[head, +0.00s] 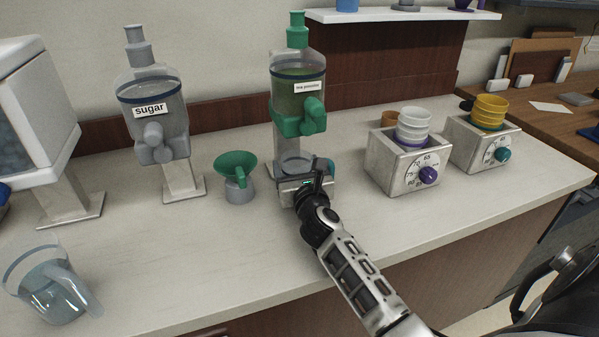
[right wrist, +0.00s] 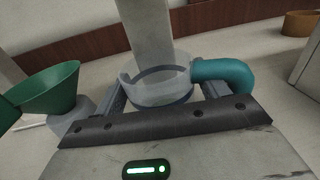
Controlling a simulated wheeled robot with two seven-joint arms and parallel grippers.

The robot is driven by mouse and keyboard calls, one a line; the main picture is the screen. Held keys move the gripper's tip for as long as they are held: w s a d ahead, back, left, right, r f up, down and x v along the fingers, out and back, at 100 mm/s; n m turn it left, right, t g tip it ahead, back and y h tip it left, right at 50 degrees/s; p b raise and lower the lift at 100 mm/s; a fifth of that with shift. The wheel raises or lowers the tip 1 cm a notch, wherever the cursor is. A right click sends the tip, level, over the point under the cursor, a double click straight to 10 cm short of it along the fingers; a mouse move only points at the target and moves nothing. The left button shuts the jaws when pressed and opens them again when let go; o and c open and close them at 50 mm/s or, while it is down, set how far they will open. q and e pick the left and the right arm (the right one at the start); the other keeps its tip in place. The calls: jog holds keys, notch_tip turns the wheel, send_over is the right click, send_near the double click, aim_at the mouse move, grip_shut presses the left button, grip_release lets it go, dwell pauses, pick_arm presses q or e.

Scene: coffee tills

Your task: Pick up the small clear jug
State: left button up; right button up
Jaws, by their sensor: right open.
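The small clear jug (head: 293,161) with a teal handle stands on the counter under the green-fitted dispenser. It also shows in the right wrist view (right wrist: 158,88), its handle (right wrist: 228,70) bending out to the right. My right gripper (head: 303,182) is open and low at the jug, reaching in from the front. In the wrist view its fingers lie on either side of the jug, with the handle above the right finger. Part of the jug's lower body is hidden by the gripper; I cannot tell whether the fingers touch it. My left gripper is not in view.
A green funnel (head: 236,164) on a grey base stands close left of the jug. The green dispenser (head: 301,92) rises behind it, the sugar dispenser (head: 153,108) farther left. A larger clear jug (head: 50,286) stands front left. Two dial boxes with bowls, one purple-knobbed (head: 390,175), stand right.

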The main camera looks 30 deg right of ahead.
jog(key=shift+w+d, duration=0.1)
jog(key=shift+w, duration=0.1)
jog(key=c, duration=0.8)
jog(key=shift+c, duration=0.3)
jog(key=shift+r, duration=0.15)
